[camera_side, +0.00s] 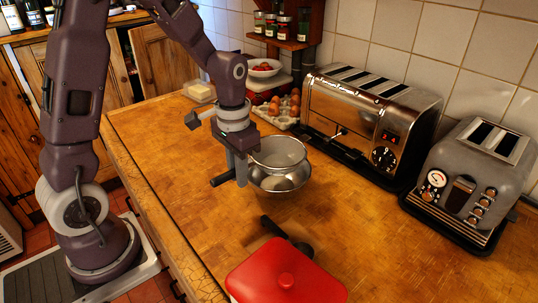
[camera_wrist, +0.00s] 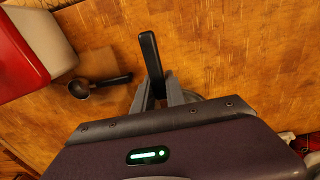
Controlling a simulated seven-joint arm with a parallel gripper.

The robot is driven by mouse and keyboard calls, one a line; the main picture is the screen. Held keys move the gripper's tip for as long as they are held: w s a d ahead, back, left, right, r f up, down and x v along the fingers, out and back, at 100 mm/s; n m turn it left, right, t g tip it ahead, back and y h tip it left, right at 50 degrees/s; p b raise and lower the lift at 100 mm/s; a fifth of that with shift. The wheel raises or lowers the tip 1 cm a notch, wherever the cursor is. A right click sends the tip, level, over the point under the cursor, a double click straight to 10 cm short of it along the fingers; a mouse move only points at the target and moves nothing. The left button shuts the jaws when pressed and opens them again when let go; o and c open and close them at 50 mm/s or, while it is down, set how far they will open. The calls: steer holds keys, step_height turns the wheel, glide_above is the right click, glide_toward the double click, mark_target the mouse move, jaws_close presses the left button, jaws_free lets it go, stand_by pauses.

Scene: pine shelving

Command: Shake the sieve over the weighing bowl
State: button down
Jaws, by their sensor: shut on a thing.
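My gripper (camera_side: 238,165) is shut on the black handle (camera_side: 221,180) of the sieve (camera_side: 278,150). In the wrist view the handle (camera_wrist: 150,55) sticks out between the fingertips of my gripper (camera_wrist: 160,92). The sieve is round and pale inside, with its opening up. A shiny metal bowl (camera_side: 280,181) shows directly below it in the side view; I cannot tell whether they touch. The bowl's underside and what the sieve holds are not clear. In the wrist view the fingers and my wrist hide most of both.
A red-lidded container (camera_side: 285,278) and a black-handled scoop (camera_side: 288,236) lie in front. A long toaster (camera_side: 365,115) and a smaller toaster (camera_side: 475,180) line the wall. The counter's left part is clear.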

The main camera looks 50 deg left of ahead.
steer(key=shift+f, duration=2.25)
steer(key=c, duration=1.3)
jaws_free()
step_height(320, 180, up, 8)
steer(key=shift+s+d+r, duration=0.1)
steer(key=shift+s+d, duration=0.05)
steer(key=s+d+r+t, duration=0.2)
steer(key=s+r, duration=0.2)
steer(key=s, duration=0.1)
steer(key=s+d+r+t, duration=0.1)
steer(key=s+r, duration=0.3)
steer(key=s, duration=0.1)
steer(key=s+d+r+t, duration=0.2)
steer(key=s+r, duration=0.2)
steer(key=s, duration=0.1)
steer(key=shift+d+t, duration=0.3)
